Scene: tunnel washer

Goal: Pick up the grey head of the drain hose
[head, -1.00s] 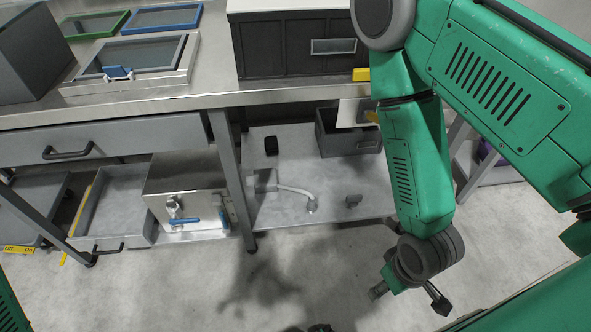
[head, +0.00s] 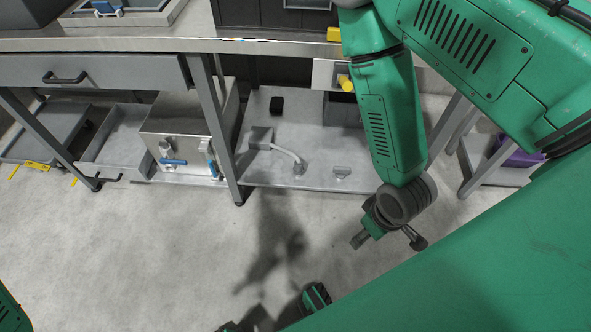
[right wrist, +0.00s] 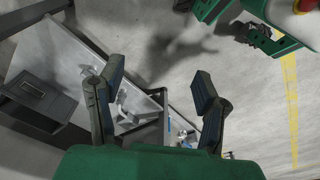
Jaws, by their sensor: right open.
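The drain hose (head: 284,151) lies on the lower shelf under the bench in the head view. It is a short pale bent tube running from a grey block (head: 261,138) to its grey head (head: 298,168) near the shelf's front edge. My right gripper (head: 388,241) is in front of the shelf, to the right of the head and apart from it. In the right wrist view my right gripper (right wrist: 160,84) has its two fingers spread with nothing between them. A pale bent piece, seemingly the hose (right wrist: 122,98), shows beside the left finger, partly hidden.
A bench leg (head: 217,135) stands left of the hose. A metal box with blue handles (head: 185,127) is beyond it. The floor in front is clear.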

